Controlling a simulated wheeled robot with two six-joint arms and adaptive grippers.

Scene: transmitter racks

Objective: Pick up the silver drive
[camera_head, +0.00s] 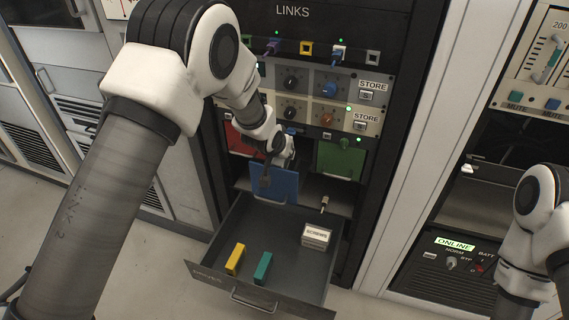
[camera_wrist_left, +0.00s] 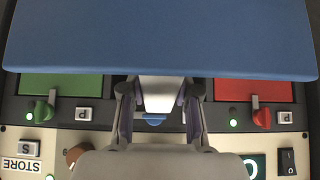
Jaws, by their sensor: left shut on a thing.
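My left gripper (camera_wrist_left: 158,104) has its two fingers on either side of a pale silver piece, which looks like the silver drive (camera_wrist_left: 162,90). That blue panel (camera_wrist_left: 160,38) fills the top of the left wrist view. In the head view the blue panel (camera_head: 285,184) stands tilted between the red and green panels, below my left wrist. The silver piece cannot be made out there. My right arm shows at the right edge, its gripper out of frame.
An open grey drawer (camera_head: 213,275) below holds a yellow block (camera_head: 235,259), a teal block (camera_head: 263,268) and a labelled box (camera_head: 316,236). A red panel (camera_head: 240,140) and a green panel (camera_head: 340,160) flank the blue one. Knobs and STORE buttons are above.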

